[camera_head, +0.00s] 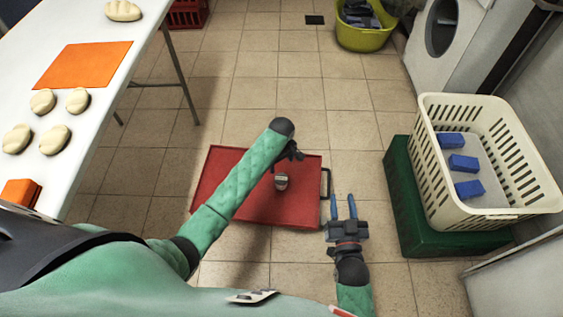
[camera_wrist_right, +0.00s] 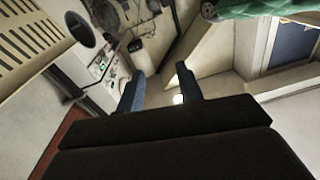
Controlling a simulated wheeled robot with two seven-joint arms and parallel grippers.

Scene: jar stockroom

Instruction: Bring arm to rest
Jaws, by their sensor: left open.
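My left arm, in green sleeve, reaches out over the red tray (camera_head: 230,205) in the head view. My left gripper (camera_head: 286,160) hangs at its end, open and partly hidden by the arm. A small jar-like thing with a pale label (camera_head: 281,181) shows just below it over the tray. I cannot tell whether they touch. My right gripper (camera_head: 342,203) is right of the tray, its two blue fingers apart and nothing between them. Its fingers also show apart and empty in the right wrist view (camera_wrist_right: 160,90).
A white table (camera_head: 105,85) with bun-like things and orange pieces stands at left. A cream basket (camera_head: 500,190) with blue blocks sits on a green crate (camera_head: 405,205) at right. A yellow-green tub (camera_head: 362,38) and a white machine (camera_head: 420,50) are behind. Tiled floor between is clear.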

